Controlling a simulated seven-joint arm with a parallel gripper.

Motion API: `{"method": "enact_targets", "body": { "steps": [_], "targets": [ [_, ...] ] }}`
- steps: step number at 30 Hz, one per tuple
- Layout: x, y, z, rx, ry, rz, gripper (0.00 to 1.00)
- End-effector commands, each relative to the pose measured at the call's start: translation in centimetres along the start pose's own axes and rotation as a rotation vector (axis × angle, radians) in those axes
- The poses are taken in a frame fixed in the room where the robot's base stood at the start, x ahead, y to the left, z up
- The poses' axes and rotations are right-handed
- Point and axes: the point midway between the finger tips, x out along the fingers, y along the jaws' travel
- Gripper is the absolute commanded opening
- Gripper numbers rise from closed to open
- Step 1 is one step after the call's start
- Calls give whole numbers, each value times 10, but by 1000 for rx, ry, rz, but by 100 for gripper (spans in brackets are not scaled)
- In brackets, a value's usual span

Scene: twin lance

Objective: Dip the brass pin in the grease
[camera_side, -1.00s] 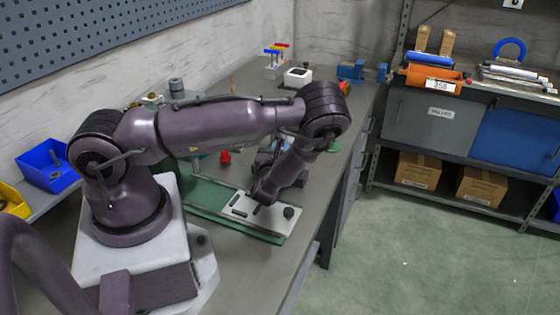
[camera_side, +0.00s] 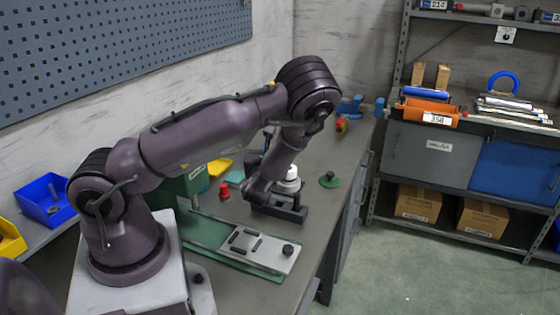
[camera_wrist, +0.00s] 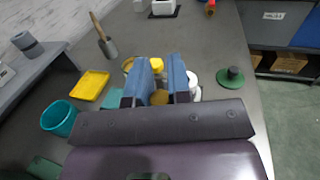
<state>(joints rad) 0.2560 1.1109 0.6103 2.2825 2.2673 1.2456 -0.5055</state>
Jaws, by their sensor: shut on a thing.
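My gripper (camera_wrist: 160,90) shows in the wrist view as two blue fingers, closed on a small brass-coloured piece (camera_wrist: 160,98), which looks like the brass pin. In the side view my gripper is low behind the grey slotted plate (camera_side: 275,258), beside a black holder (camera_side: 292,214); its tips are hard to make out there. A white container (camera_side: 290,184) stands by that holder, and a white rounded thing (camera_wrist: 194,88) shows just right of the fingers in the wrist view. I cannot tell which vessel holds the grease.
A green disc with a dark knob (camera_wrist: 232,77) lies to the right. A yellow tray (camera_wrist: 90,85), a teal cup (camera_wrist: 58,119) and a brush-like tool (camera_wrist: 102,38) lie to the left. A red piece (camera_side: 224,191) stands behind the plate. The bench edge is on the right.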

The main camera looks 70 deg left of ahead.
Motion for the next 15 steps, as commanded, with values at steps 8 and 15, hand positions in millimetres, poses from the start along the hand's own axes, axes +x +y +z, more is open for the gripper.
{"method": "enact_targets", "body": {
  "steps": [8,15],
  "targets": [
    [92,89,2,-79,-48,124,0],
    [168,132,2,-152,-64,57,0]
  ]
}}
